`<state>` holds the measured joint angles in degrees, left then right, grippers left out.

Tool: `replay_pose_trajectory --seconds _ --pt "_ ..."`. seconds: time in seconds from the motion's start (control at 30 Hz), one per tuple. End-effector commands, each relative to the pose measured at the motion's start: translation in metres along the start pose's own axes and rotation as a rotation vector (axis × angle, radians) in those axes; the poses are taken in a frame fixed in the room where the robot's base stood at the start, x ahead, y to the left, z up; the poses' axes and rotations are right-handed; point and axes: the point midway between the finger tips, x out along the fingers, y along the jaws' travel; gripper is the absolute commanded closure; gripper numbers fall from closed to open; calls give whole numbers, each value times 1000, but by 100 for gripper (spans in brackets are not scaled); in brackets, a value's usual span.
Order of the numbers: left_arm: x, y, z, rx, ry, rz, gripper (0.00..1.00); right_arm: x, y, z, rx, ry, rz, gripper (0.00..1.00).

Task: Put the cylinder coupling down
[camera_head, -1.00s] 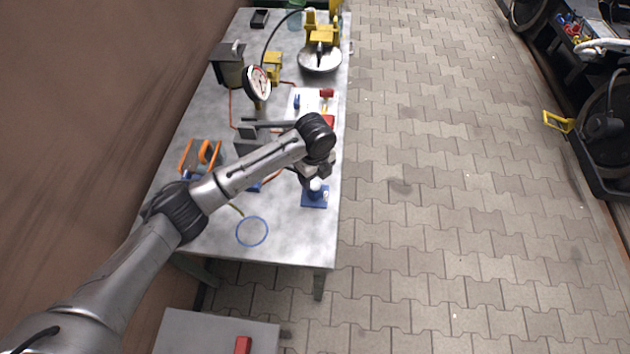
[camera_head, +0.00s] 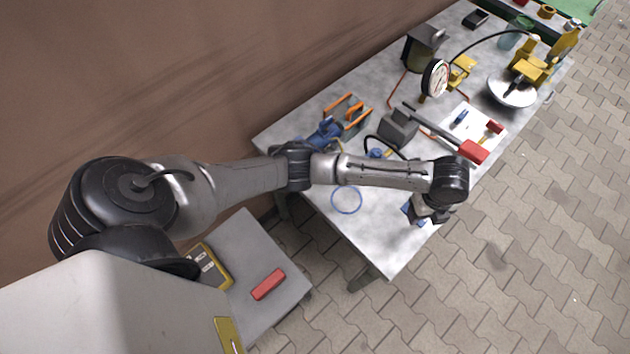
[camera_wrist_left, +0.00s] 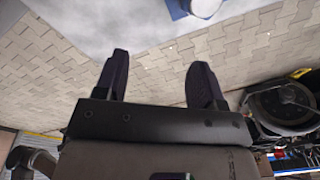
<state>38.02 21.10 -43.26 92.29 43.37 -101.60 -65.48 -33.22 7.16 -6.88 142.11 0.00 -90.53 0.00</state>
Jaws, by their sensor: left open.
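My left gripper (camera_wrist_left: 157,78) is open, with nothing between its two dark fingers in the left wrist view. In the head view the left gripper (camera_head: 430,214) is low over the near right edge of the grey workbench (camera_head: 375,235). A blue block (camera_head: 409,210) lies on the bench beside it, partly hidden by the gripper. In the left wrist view a blue block with a pale round part (camera_wrist_left: 204,7) shows at the top edge, beyond and apart from the fingertips. I cannot tell for sure whether that round part is the cylinder coupling. My right gripper is not in view.
A blue ring (camera_head: 346,200) lies near the bench's front corner. A grey vise (camera_head: 398,128), a dial gauge (camera_head: 436,78), orange-handled tools (camera_head: 345,110) and a round metal plate (camera_head: 512,90) stand farther back. Open paving (camera_head: 540,240) lies to the right.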

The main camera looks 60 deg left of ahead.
Motion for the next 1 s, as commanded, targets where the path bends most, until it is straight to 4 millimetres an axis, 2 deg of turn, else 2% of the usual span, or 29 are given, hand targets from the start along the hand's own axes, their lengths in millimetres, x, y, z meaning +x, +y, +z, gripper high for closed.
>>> replay_pose_trajectory --seconds 0.03,0.1,0.2,0.33,0.47,0.7,0.83,1.0 --pt "17 20 -16 -61 34 -11 37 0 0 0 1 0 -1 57" --pt "31 42 -32 -176 69 -43 37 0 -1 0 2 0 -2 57" --pt "46 75 -48 -361 117 -82 37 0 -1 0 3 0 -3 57" --pt "58 121 -59 -630 167 -124 37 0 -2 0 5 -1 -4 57" --pt "61 171 -58 -923 191 -162 37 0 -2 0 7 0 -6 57" --pt "51 257 -38 -1396 162 -234 37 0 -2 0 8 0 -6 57" --pt "43 290 -27 -1564 130 -271 37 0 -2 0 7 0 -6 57" --pt "35 313 -18 -1680 101 -303 37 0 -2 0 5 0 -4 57"
